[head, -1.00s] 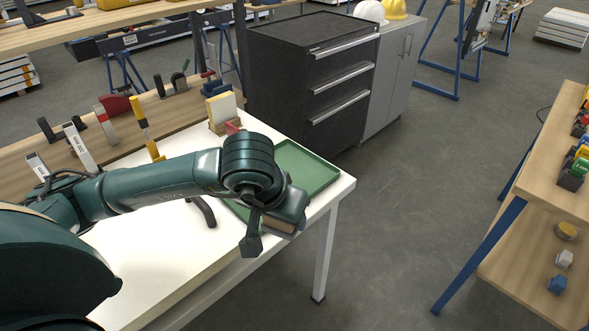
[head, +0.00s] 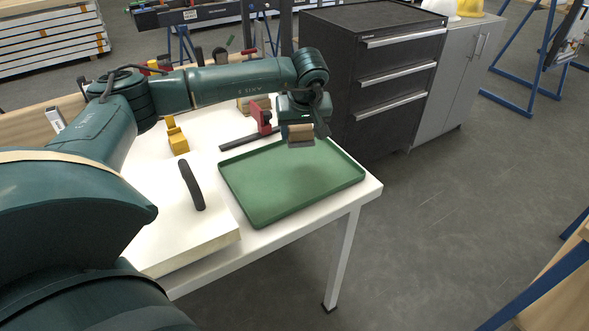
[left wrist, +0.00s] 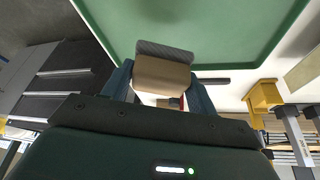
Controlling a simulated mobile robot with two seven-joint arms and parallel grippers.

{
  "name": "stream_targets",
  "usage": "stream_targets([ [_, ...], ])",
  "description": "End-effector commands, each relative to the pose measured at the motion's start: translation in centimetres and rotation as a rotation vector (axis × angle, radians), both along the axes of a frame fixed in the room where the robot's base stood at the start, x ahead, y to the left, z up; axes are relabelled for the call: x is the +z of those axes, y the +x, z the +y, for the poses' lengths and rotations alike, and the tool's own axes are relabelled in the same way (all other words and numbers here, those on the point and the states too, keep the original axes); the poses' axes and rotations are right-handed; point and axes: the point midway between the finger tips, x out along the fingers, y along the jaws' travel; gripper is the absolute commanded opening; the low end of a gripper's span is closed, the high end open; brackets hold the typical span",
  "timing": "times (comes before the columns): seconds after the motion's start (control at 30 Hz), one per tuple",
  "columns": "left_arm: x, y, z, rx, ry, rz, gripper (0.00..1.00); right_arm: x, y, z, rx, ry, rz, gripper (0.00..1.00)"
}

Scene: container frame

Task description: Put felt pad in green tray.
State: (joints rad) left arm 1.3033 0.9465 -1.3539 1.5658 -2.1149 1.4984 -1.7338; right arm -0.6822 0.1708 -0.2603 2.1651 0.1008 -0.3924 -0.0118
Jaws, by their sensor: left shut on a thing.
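The felt pad (head: 300,132) is a small tan block with a grey layer on its lower side. My left gripper (head: 301,121) is shut on it and holds it above the back part of the green tray (head: 258,208). In the left wrist view the felt pad (left wrist: 163,72) sits between the two fingers, with its grey layer towards the tray (left wrist: 215,38). The green tray is shallow, rimmed and empty, and lies on the white table. How high the pad is above the tray is hard to tell. My right gripper is not in view.
A pale board with a dark handle (head: 192,186) lies left of the tray. A red clamp (head: 260,117) and a yellow piece (head: 177,138) stand behind. A black drawer cabinet (head: 375,75) stands beyond the table (head: 345,205).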

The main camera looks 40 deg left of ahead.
Motion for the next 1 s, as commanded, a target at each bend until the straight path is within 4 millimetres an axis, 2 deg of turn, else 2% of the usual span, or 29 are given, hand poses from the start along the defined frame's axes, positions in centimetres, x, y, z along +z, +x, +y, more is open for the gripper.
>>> stream_targets([
  [0.1,-2.5,-0.1,0.0,0.0,0.001,0.005,0.37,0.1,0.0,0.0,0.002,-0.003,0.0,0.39],
  [0.2,-3.9,-0.1,-0.1,-0.002,0.0,0.004,0.37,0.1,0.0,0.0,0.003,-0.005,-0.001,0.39],
  [0.37,-5.0,-0.1,-0.1,-0.003,0.002,0.003,0.37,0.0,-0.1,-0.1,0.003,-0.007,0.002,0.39],
  [0.6,-8.1,-0.1,-0.1,-0.003,0.002,0.003,0.37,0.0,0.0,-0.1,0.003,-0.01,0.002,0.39],
  [0.97,-8.7,-0.1,-0.1,-0.004,0.001,0.001,0.37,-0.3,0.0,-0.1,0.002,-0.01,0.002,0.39],
  [1.0,-8.6,-0.1,-0.1,-0.004,0.001,0.001,0.6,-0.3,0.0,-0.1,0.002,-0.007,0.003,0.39],
])
